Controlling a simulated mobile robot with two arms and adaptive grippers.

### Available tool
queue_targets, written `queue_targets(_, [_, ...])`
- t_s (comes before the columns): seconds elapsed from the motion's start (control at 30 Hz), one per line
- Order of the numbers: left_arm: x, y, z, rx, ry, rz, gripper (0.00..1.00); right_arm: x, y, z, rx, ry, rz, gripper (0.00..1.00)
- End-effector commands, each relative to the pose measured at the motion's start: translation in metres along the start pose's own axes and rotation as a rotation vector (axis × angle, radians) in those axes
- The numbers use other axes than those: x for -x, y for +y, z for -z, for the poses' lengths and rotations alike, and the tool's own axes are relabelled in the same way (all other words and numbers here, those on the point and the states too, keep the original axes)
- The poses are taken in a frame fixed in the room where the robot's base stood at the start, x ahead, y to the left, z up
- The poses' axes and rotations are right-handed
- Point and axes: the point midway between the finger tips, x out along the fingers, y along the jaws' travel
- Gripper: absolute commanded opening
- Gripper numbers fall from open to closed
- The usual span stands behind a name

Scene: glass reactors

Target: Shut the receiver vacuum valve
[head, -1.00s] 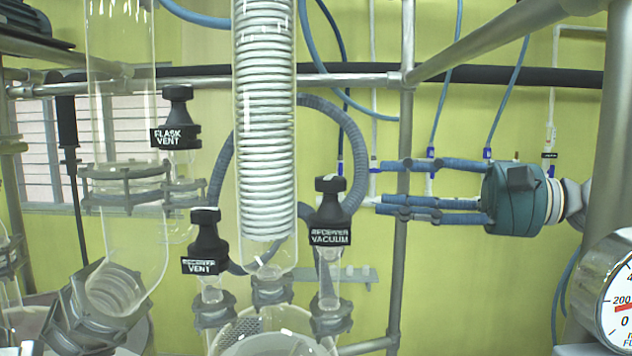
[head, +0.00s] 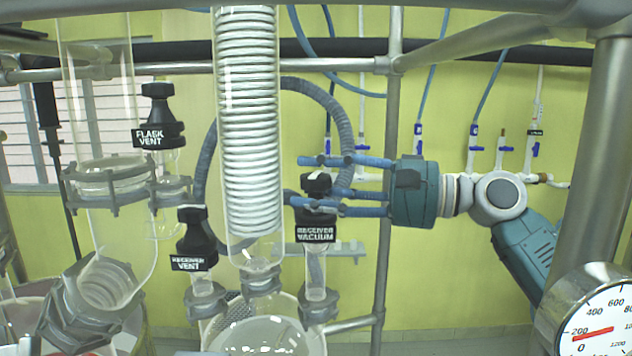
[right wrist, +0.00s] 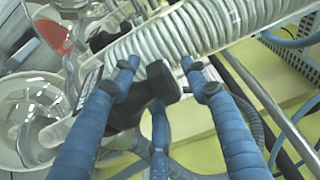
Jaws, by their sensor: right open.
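The receiver vacuum valve (head: 317,184) has a black knob and a black label reading RECEIVER VACUUM, and stands upright on a glass neck right of the coil condenser. My right gripper (head: 299,179) reaches in from the right with its blue fingers spread about the knob, one above and others at its height. In the right wrist view the black knob (right wrist: 160,82) sits between the spread fingers (right wrist: 159,64). The fingers look open, and I cannot tell whether any touches the knob. My left gripper is not in view.
The receiver vent valve (head: 196,238) and flask vent valve (head: 158,116) stand to the left. The glass coil condenser (head: 248,120) is close beside the fingers. A metal post (head: 385,240) stands behind my gripper. A pressure gauge (head: 592,318) is at lower right.

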Motion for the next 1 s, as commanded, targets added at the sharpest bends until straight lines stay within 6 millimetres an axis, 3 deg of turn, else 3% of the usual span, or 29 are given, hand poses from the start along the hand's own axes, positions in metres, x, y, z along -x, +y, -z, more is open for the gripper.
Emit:
queue_targets(0.07, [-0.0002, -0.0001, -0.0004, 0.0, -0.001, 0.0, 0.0, 0.0001, 0.0002, 0.0, 0.0, 0.0, 0.0, 0.46])
queue_targets(0.3, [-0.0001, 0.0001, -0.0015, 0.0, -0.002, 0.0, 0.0, 0.0004, 0.0002, 0.0001, 0.0, 0.0, 0.0, 0.0])
queue_targets(0.67, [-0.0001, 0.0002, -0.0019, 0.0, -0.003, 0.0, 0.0, 0.0005, 0.0028, 0.0014, 0.0, 0.058, -0.012, 0.0])
queue_targets(1.0, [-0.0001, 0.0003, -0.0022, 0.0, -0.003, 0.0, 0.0, -0.0006, 0.0047, -0.0012, 0.005, 0.265, -0.015, 0.0])
